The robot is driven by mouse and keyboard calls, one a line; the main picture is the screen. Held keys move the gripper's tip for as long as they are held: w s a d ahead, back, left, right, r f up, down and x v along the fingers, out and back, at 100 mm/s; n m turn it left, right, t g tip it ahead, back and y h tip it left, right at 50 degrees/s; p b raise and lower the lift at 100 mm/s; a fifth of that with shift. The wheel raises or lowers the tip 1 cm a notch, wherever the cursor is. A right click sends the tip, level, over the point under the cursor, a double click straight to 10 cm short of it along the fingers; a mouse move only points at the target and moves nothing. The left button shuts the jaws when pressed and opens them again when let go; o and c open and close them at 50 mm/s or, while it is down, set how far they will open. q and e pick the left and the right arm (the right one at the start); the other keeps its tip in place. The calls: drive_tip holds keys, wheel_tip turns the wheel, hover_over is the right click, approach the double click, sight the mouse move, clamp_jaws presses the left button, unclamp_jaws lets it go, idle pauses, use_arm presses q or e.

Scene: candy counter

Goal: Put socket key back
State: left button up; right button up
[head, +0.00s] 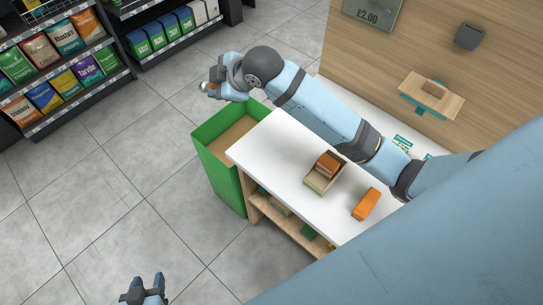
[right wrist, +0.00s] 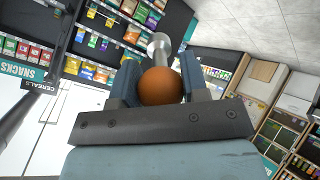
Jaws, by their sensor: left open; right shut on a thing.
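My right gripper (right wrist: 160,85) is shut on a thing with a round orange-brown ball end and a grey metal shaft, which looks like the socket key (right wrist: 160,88). In the right wrist view the ball sits between the two fingers and the shaft extends beyond it. In the head view my right gripper (head: 213,89) is held out past the far left end of the white counter, near the green bin; only a small bit of the held thing shows there. My left gripper (head: 143,289) is open and empty over the floor at the bottom edge.
A white counter (head: 275,150) carries a small wooden box (head: 321,184) with a brown block inside, and an orange block (head: 367,204). A green bin (head: 224,172) stands at its left end. A wooden wall shelf (head: 447,102) is at right. Snack shelves (head: 65,118) stand upper left; floor between is clear.

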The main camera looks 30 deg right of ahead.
drive_tip(key=s+d+f+n+g+h+b, duration=0.2)
drive_tip(key=s+d+f+n+g+h, duration=0.4)
drive_tip(key=d+g, duration=0.4)
drive_tip(key=shift+n+t+y, duration=0.4)
drive_tip(key=shift+n+y, duration=0.1)
drive_tip(key=shift+y, duration=0.1)
drive_tip(key=f, duration=1.2)
drive_tip(key=s+f, duration=0.1)
drive_tip(key=f, duration=0.6)
drive_tip(key=shift+s+d+f, duration=0.1)
drive_tip(key=shift+d, duration=0.15)
drive_tip(key=o, duration=1.1)
wheel_tip(320, 180, up, 12)
